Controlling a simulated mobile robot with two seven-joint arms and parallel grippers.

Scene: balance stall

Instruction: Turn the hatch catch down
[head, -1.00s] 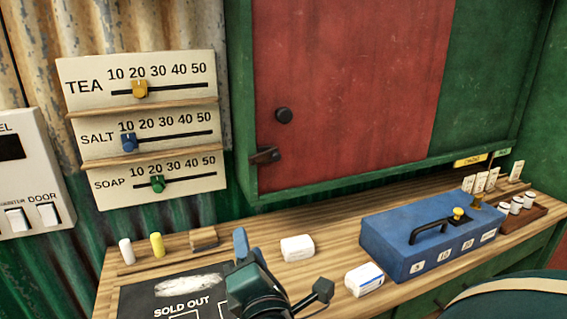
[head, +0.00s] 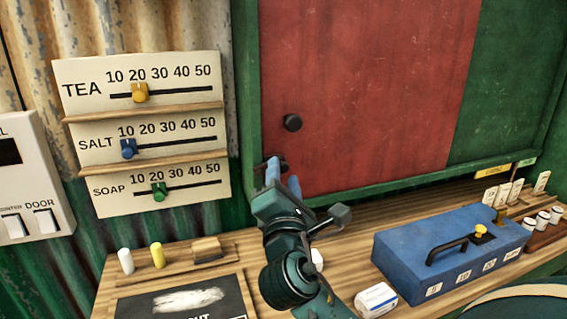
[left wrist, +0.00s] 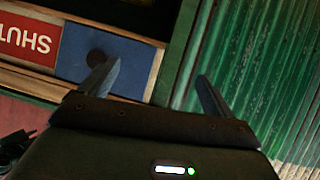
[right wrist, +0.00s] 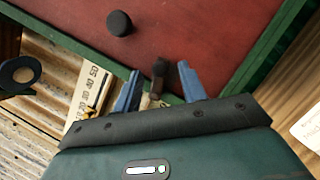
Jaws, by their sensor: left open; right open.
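The hatch (head: 370,90) is a red panel in a green frame, with a round black knob (head: 292,122). Its dark catch (head: 261,168) is at the panel's lower left corner, partly hidden behind my right gripper (head: 283,175). In the right wrist view the catch (right wrist: 159,68) shows in the gap between the two blue fingers of the open right gripper (right wrist: 158,72). I cannot tell whether the fingers touch it. My left gripper (left wrist: 157,72) is open and empty in the left wrist view, away from the hatch.
A wooden counter (head: 345,265) runs below the hatch, with a blue cash box (head: 400,260) and a white packet (head: 376,299). Left of the hatch are TEA, SALT and SOAP slider boards (head: 75,110). The left wrist view shows a red SHUT sign (left wrist: 28,42) beside a blue panel.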

